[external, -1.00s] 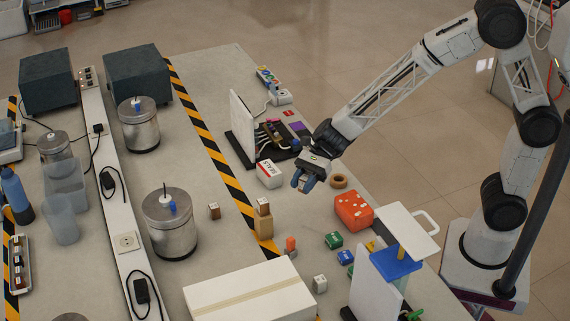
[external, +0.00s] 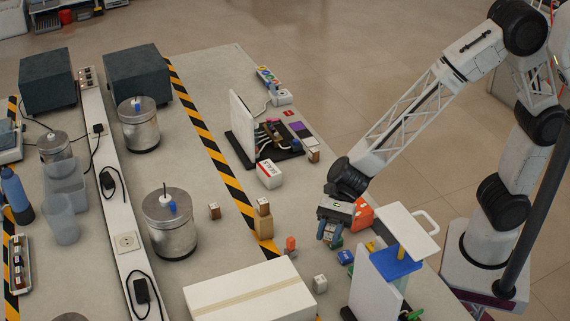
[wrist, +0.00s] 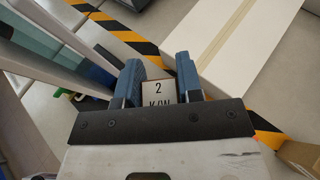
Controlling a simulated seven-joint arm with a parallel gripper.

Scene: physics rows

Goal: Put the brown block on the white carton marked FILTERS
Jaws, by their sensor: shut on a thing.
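Brown blocks with pale tops stand left of the striped tape (external: 214,211), on a tan block (external: 262,208) and beside the black rack base (external: 313,156). A small white carton with a red band (external: 268,174) lies mid-table; its lettering is too small to read.
A large white carton with tan tape (external: 250,297) lies at the front. Metal canisters (external: 170,222) stand left.

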